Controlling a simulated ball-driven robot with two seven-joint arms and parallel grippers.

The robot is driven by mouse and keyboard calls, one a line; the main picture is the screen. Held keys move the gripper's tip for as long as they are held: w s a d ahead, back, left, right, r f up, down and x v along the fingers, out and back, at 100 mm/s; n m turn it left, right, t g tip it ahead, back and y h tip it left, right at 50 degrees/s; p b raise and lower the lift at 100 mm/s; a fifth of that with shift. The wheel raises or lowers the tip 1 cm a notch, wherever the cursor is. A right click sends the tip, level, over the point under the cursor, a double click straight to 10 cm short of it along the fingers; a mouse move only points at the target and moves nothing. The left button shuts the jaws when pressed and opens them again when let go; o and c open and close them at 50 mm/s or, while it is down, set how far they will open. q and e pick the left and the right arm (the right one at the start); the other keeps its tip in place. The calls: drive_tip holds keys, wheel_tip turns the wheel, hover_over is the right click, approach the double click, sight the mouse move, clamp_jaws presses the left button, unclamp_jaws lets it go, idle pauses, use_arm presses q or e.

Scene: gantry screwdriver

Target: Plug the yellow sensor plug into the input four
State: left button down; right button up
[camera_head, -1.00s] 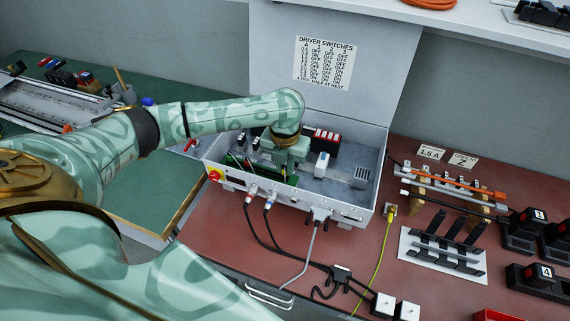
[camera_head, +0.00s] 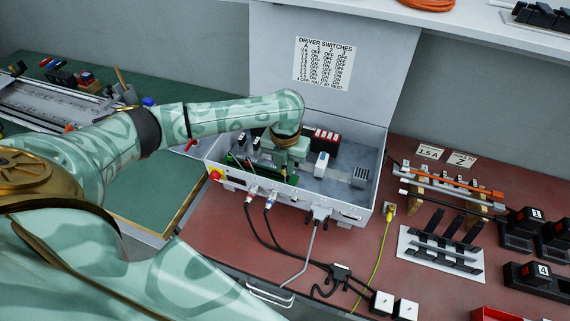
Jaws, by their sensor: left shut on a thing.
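The open grey control box (camera_head: 345,208) stands on the red-brown bench top, with a green circuit board (camera_head: 236,161) inside at its left. My left arm reaches over the box from the left. My left gripper (camera_head: 272,168) points down inside it, beside the board. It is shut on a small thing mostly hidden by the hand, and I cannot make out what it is. A yellow cable (camera_head: 383,245) runs over the bench to a yellowish connector (camera_head: 390,209) right of the box. I cannot read the input numbers. My right gripper is not in view.
Dark cables (camera_head: 262,235) with plugs hang from the box's front wall. The raised lid (camera_head: 275,60) stands behind it. A rack of rods (camera_head: 455,190), black holders (camera_head: 525,228) and white blocks (camera_head: 383,302) occupy the right side. A green bench (camera_head: 150,192) lies left.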

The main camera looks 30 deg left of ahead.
sight(285, 169)
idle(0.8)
use_arm(q)
drive_tip(key=shift+f, duration=0.6)
idle(0.4)
drive_tip(key=c, duration=1.3)
unclamp_jaws()
drive_tip(key=shift+c, duration=0.2)
drive_tip(key=shift+r, duration=0.15)
drive_tip(key=shift+r+p, duration=2.65)
drive_tip(key=shift+p, duration=0.15)
